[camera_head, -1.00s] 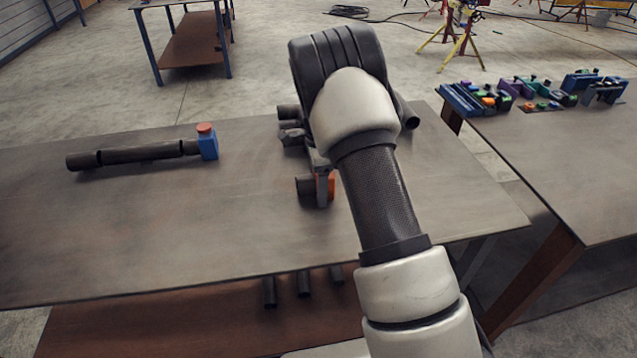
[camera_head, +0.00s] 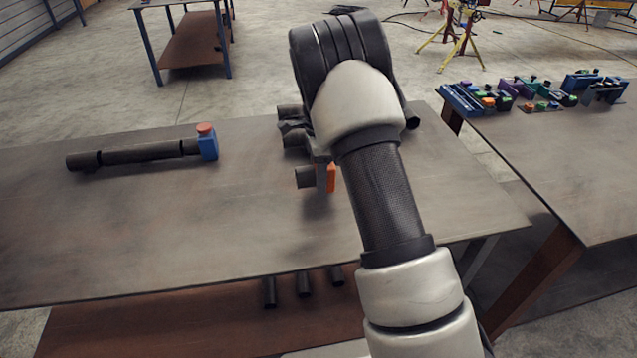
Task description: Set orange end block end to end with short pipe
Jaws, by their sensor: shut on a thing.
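My gripper (camera_head: 321,174) is over the middle of the near table, mostly hidden behind my arm. It is shut on the orange end block (camera_head: 331,179), whose orange face shows right of a grey finger. A dark round stub (camera_head: 304,177) sticks out left of the finger and appears to belong to the held block. A shadow below suggests it is held just above the table. At left, a dark pipe row (camera_head: 142,153) lies with visible joints. Its left-end section (camera_head: 82,161) looks like the short pipe; a blue block (camera_head: 208,146) sits at its right end.
Dark pipe pieces (camera_head: 289,111) lie behind my gripper, partly hidden. The table (camera_head: 150,230) is clear between the pipe row and gripper, and in front. Several coloured blocks (camera_head: 540,93) stand on the right table. Several pipes (camera_head: 303,284) lie on the lower shelf.

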